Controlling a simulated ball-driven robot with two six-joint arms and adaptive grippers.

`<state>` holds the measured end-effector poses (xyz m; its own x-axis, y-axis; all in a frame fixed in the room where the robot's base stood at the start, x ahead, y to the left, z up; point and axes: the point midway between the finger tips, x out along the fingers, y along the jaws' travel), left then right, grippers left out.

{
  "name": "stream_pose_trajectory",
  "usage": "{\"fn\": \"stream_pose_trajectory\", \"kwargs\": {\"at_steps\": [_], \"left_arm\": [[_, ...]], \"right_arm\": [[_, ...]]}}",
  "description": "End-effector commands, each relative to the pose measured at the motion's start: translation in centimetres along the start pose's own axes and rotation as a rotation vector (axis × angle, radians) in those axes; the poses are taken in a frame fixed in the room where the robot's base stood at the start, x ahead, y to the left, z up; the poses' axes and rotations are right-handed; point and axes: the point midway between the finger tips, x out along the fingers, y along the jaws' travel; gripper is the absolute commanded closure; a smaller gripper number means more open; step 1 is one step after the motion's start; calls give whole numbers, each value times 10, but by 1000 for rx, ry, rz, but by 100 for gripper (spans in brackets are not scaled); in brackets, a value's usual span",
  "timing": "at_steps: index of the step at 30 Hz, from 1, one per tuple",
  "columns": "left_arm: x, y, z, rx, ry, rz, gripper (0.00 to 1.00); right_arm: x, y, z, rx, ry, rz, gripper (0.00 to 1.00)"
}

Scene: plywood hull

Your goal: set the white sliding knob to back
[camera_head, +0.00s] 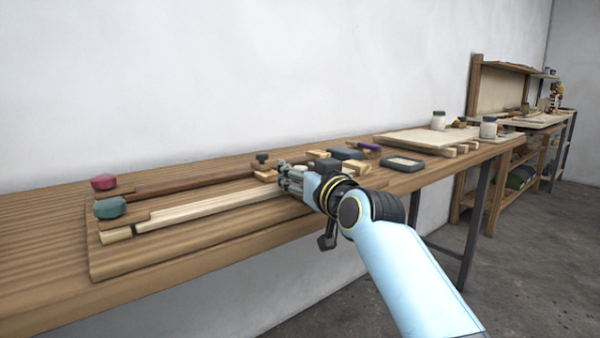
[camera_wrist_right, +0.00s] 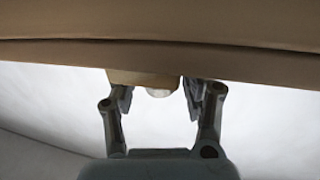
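A small white knob (camera_wrist_right: 157,92) shows in the right wrist view, against a tan wooden block (camera_wrist_right: 143,77). In the head view I cannot make it out; my right gripper covers that spot. My right gripper (camera_head: 291,179) is at the right end of the pale wooden rail (camera_head: 205,205) on the bench. In the wrist view its fingers (camera_wrist_right: 157,98) stand apart, one on each side of the knob, with a gap visible around the knob. Whether a finger touches the tan block I cannot tell. My left gripper is not in view.
A teal knob (camera_head: 110,208) and a red knob (camera_head: 104,182) sit at the left of the board. A dark knob (camera_head: 262,158) stands behind my gripper. Dark blocks and a tray (camera_head: 403,164) lie to the right. The workbench (camera_head: 40,250) front edge is close below my gripper.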

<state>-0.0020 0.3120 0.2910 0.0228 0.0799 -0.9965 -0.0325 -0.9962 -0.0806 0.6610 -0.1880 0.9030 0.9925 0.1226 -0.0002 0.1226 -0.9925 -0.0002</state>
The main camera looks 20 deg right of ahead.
Motion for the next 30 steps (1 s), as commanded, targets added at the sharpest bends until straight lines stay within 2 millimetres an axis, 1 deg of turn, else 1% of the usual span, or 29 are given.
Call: {"fn": "stream_pose_trajectory", "kwargs": {"at_steps": [1,10,19,25,27,30], "left_arm": [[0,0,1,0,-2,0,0],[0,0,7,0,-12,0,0],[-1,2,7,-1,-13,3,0],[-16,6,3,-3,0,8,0],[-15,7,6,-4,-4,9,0],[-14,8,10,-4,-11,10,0]], "right_arm": [[0,0,0,0,0,0,61],[0,0,0,-3,0,1,100],[-2,2,-1,-6,1,2,100],[-26,8,-4,-11,2,3,100],[-29,8,-3,-10,2,2,100],[-29,8,-1,-11,3,2,100]]}}
